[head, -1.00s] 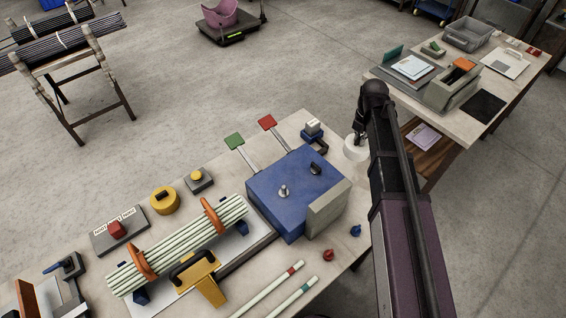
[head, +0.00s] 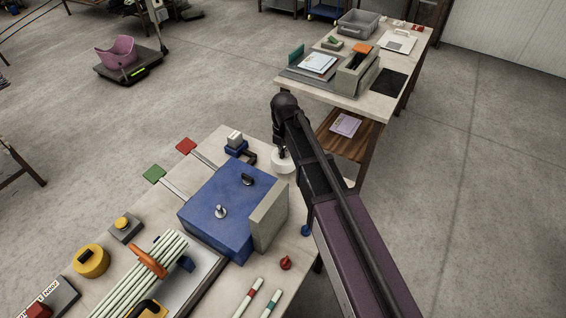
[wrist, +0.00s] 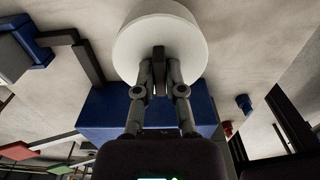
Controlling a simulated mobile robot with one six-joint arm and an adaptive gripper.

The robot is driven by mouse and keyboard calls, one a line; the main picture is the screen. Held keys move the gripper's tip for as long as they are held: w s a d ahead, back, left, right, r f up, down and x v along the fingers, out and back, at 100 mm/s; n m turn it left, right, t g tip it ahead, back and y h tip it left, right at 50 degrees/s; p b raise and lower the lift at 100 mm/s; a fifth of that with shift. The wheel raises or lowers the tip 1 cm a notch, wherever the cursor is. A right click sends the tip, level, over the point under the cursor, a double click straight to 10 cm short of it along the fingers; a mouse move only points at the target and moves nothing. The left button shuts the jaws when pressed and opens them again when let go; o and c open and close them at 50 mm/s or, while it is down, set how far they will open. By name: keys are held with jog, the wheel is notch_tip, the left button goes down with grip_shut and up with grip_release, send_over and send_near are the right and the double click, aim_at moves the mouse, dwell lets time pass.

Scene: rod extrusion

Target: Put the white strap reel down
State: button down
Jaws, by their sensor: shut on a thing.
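The white strap reel (head: 283,160) is at the tip of my arm, by the right-hand end of the near bench (head: 307,280). In the wrist view the white reel (wrist: 187,42) is a round pale disc at the top middle. My gripper (wrist: 160,60) is shut on its near side; the gripper also shows in the head view (head: 281,148). My arm hides part of the bench's right end in the head view. I cannot tell whether the reel touches the bench top or hangs just above it.
A blue machine box (head: 213,205) with a grey block (head: 268,214) stands just left of my arm. A blue bracket with a white top (head: 235,145) is left of the reel. Red (head: 286,263) and blue knobs lie nearby. A second table (head: 350,103) holds trays and papers.

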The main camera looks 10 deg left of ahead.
aim_at(284, 159)
jog(key=shift+f, duration=0.1)
dwell(0.3)
jog(key=shift+f+b, duration=1.85)
jog(key=shift+b, duration=0.05)
jog(key=shift+f, duration=0.1)
jog(key=c, duration=0.7)
grip_release()
notch_tip(284, 159, up, 12)
jog(key=p, duration=1.2)
